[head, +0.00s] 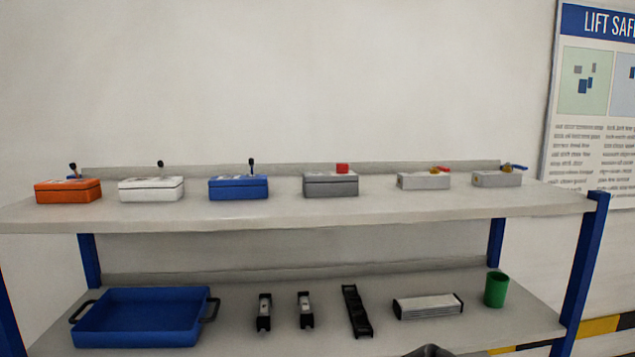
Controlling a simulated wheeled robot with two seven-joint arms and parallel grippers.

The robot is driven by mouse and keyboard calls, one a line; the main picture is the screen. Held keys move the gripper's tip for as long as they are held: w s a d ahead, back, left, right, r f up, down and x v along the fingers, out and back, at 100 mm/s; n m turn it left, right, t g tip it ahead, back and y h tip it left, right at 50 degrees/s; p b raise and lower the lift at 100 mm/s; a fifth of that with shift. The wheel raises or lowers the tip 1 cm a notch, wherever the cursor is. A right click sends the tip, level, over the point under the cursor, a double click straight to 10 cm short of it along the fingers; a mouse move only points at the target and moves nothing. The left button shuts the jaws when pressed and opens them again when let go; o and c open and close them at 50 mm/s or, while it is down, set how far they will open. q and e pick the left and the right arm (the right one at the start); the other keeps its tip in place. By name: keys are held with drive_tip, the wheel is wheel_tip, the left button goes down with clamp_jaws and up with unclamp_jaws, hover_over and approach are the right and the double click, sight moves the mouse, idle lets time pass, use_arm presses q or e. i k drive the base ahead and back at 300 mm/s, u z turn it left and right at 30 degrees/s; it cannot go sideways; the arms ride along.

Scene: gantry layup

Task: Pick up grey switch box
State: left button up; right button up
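A grey switch box (330,187) stands on the upper shelf, right of the middle, with a red block-like part on its top right. To its right are two smaller, lighter grey boxes, one with a red and yellow part on top (424,182) and one with a yellow and blue part (497,180). To its left stand a blue box (238,189), a white box (151,190) and an orange box (68,192), each with a black-knobbed lever. Nothing touches the grey switch box. Neither of my grippers can be made out.
The upper shelf (300,213) has a clear front strip and gaps between boxes. The lower shelf holds a blue tray (140,318), black-ended parts (305,310), a black rail (356,311), a silver block (428,306) and a green cup (496,290). A dark shape cuts the bottom edge.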

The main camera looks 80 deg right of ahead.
sight(316, 185)
drive_tip(key=z, duration=2.25)
drive_tip(key=k, duration=0.4)
drive_tip(key=u, duration=0.9)
drive_tip(key=k, duration=0.85)
drive_tip(key=u, duration=0.95)
drive_tip(key=i, duration=1.5)
drive_tip(key=z, duration=1.35)
drive_tip(key=i, duration=0.8)
drive_tip(key=z, duration=0.85)
